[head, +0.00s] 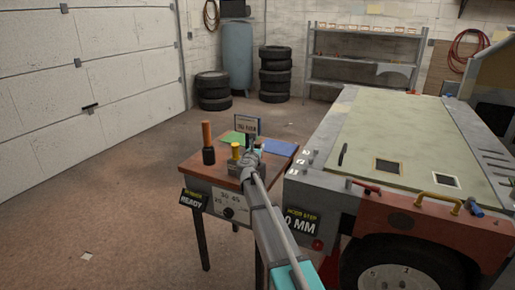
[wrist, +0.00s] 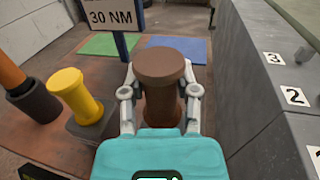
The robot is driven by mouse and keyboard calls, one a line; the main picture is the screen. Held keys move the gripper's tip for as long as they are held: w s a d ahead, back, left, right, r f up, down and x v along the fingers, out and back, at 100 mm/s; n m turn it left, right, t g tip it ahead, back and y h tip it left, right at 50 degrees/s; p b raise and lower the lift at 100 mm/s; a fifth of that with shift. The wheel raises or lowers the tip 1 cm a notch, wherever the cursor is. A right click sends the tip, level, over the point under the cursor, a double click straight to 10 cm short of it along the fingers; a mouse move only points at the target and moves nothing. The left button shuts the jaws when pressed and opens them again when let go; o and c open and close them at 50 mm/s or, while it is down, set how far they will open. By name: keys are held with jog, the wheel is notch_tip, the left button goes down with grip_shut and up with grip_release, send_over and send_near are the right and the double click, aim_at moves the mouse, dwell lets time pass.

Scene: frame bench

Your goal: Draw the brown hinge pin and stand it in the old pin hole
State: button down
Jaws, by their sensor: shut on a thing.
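The brown hinge pin (wrist: 160,75), with a wide round head, stands upright between the two fingers of my gripper (wrist: 160,92) in the wrist view. The fingers are shut on its shaft below the head. Its lower end is hidden behind my gripper, so I cannot tell whether it touches anything. In the head view my gripper (head: 250,158) is over the small wooden table, just right of the yellow pin, and the brown pin cannot be made out. I cannot tell which hole is the old pin hole.
A yellow pin (wrist: 75,95) stands on a dark block, beside an orange-handled tool (head: 208,140). The grey vehicle frame (head: 325,150), with numbered marks, rises close on the right.

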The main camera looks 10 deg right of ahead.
jog(key=shift+f+b, duration=1.7)
jog(key=shift+c, duration=1.4)
grip_release()
jog(key=shift+s+a, duration=0.1)
jog(key=shift+s, duration=0.05)
jog(key=v, duration=1.1)
jog(key=shift+s+a, duration=0.15)
jog(key=shift+s, duration=0.2)
jog(key=shift+r, duration=0.1)
